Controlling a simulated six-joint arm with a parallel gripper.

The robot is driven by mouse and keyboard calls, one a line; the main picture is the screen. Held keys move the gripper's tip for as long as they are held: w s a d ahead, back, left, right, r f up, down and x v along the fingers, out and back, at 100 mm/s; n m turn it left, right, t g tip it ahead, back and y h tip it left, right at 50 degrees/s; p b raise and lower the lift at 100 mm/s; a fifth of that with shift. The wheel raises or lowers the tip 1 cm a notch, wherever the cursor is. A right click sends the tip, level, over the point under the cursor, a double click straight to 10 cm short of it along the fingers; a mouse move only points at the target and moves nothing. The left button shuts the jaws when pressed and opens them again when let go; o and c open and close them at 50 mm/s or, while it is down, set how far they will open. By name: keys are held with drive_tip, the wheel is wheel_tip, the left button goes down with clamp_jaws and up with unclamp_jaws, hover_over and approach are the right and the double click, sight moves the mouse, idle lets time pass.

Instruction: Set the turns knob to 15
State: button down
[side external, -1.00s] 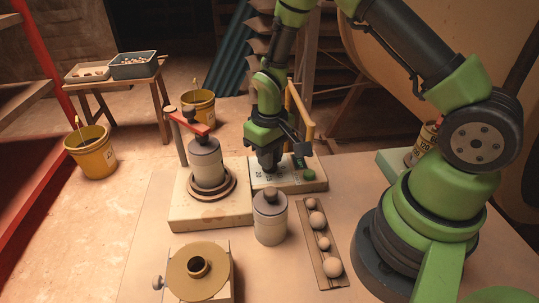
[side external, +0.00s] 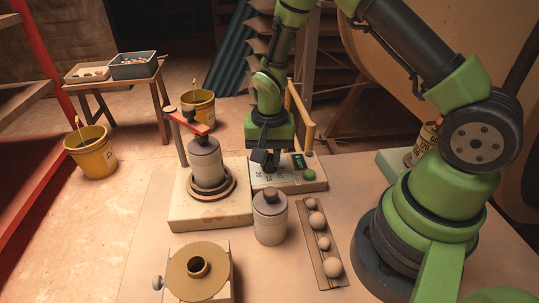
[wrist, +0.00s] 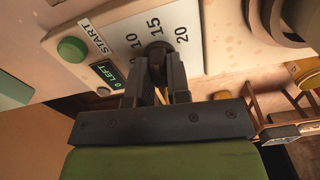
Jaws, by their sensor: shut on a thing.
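The turns knob (wrist: 157,50) is a small dark knob on the pale control panel (wrist: 90,13), just below the printed 15 in the wrist view. The 10 is to its left and the 20 to its right. My gripper (wrist: 157,68) is shut on the knob, with one finger on each side. The knob's pointer mark cannot be made out. In the side view my gripper (side external: 265,160) reaches down onto the panel (side external: 285,184), and its fingers hide the knob.
The panel has a green START button (wrist: 71,49) and a small display (wrist: 107,74) reading "0 LEFT". In the side view, a press with a red lever (side external: 198,127) stands left of the panel. A grey canister (side external: 270,222) and a rack of balls (side external: 329,262) are in front.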

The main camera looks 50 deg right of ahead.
sight(270, 157)
drive_tip(key=shift+s+m, duration=0.1)
drive_tip(key=shift+m, duration=0.2)
drive_tip(key=c, duration=1.1)
unclamp_jaws()
wheel_tip(270, 157, up, 9)
drive_tip(key=shift+r, duration=0.5)
